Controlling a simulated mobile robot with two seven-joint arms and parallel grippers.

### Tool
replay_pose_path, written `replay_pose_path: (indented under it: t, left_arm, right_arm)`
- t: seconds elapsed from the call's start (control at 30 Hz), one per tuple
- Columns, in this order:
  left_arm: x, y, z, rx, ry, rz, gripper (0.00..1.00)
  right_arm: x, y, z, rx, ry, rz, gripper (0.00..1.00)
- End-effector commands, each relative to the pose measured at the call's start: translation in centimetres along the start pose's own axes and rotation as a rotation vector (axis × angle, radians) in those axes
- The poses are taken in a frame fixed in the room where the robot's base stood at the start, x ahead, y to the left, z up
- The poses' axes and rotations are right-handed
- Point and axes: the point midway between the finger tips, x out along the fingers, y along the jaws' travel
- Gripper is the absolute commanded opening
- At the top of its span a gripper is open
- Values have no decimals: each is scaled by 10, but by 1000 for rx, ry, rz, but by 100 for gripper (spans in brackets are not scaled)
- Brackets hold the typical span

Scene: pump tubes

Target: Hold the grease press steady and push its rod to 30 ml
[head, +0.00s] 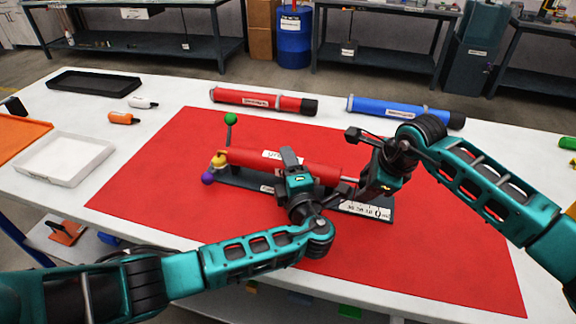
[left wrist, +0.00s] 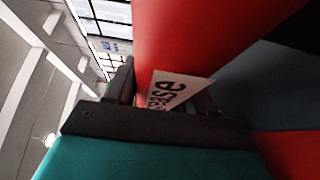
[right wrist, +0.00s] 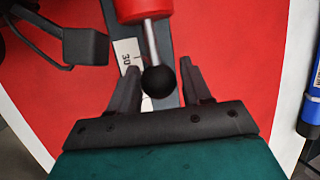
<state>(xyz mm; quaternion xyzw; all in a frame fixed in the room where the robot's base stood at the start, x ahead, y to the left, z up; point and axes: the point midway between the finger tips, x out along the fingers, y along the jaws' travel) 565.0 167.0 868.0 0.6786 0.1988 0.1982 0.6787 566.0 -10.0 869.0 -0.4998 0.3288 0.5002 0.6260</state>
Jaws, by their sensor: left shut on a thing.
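The grease press, a red tube (head: 240,157) with a white label, lies on a dark base on the red mat. My left gripper (head: 291,162) is shut on the tube around its middle; the left wrist view shows the tube (left wrist: 185,35) and part of its label (left wrist: 172,93) close up. A metal rod (right wrist: 151,42) with a black ball knob (right wrist: 158,81) sticks out of the tube's end. My right gripper (right wrist: 158,75) is open, its fingers on either side of the knob with gaps. A white scale (right wrist: 127,55) beside the rod shows "30"; the rod's reading is unclear.
Green (head: 231,118), yellow (head: 219,160) and purple (head: 208,178) knobs are at the press's left end. Another red tube (head: 262,101) and a blue tube (head: 400,110) lie behind. A white tray (head: 62,178) and black tray (head: 94,80) stand left. The mat's front is mostly clear.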

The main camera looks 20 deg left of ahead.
Motion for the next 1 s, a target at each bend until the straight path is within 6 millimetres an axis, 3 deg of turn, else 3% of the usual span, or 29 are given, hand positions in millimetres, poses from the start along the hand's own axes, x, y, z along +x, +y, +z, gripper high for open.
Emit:
replay_pose_path:
  t: [0.23,0.53,1.0]
  left_arm:
    - [1,1,-1,-2,5,1,0]
    - [1,1,-2,-1,6,2,0]
    - [1,1,-2,1,6,2,0]
  right_arm:
    - [0,0,-1,1,1,1,72]
    - [-3,0,-1,1,2,0,72]
    - [-50,0,-1,0,1,0,72]
